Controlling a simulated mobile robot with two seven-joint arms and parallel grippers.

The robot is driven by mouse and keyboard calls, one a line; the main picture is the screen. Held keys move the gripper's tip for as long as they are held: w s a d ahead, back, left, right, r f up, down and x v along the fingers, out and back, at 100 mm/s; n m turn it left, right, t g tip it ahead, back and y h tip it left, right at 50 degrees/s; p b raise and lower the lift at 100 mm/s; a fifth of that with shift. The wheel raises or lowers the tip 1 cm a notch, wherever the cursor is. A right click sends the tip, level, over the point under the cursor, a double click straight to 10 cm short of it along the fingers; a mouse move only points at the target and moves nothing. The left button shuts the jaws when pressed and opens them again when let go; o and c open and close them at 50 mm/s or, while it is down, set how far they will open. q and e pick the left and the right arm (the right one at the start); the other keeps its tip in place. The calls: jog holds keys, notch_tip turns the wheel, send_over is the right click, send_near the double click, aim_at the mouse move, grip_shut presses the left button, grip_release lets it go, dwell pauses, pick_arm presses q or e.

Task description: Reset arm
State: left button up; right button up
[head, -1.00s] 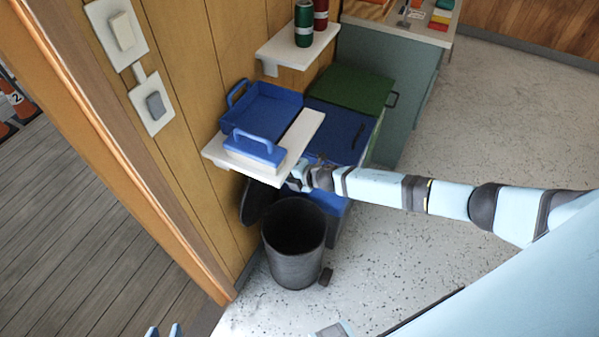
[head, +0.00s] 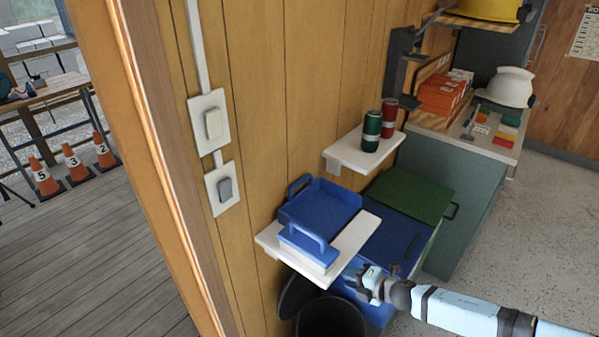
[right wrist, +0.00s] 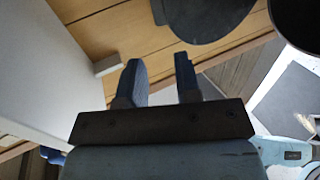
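My right gripper (head: 364,284) is beside the front right edge of the low white shelf, in front of the blue bin. In the right wrist view my right gripper (right wrist: 160,70) has its two dark blue fingers apart, with nothing between them. My right arm (head: 460,311) comes in from the lower right, almost level. My left gripper is not in view.
The white shelf (head: 352,238) holds a blue tray (head: 322,207) and a blue-handled float (head: 308,245). Below are a black bin (head: 330,318) and a lidded blue bin (head: 396,240). Cans (head: 371,130) stand on a higher shelf. Open floor (head: 545,215) lies right.

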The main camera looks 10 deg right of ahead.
jog(key=s+a+r+m+t+h+p, duration=0.15)
jog(key=s+a+r+m+p, duration=0.35)
jog(key=s+a+m, duration=0.7)
jog(key=s+d+r+m+h+p, duration=0.1)
jog(key=s+d+r+m+p, duration=0.1)
jog(key=s+m, duration=0.3)
jog(key=s+d+r+m+g+h+p, duration=0.1)
jog(key=s+d+r+m+h+p, duration=0.1)
jog(key=s+m, duration=0.3)
jog(key=s+d, duration=0.1)
jog(key=s, duration=0.3)
jog(key=shift+d+m, duration=0.15)
jog(key=shift+m, duration=0.15)
jog(key=shift+w+h, duration=0.1)
jog(key=shift+h, duration=0.15)
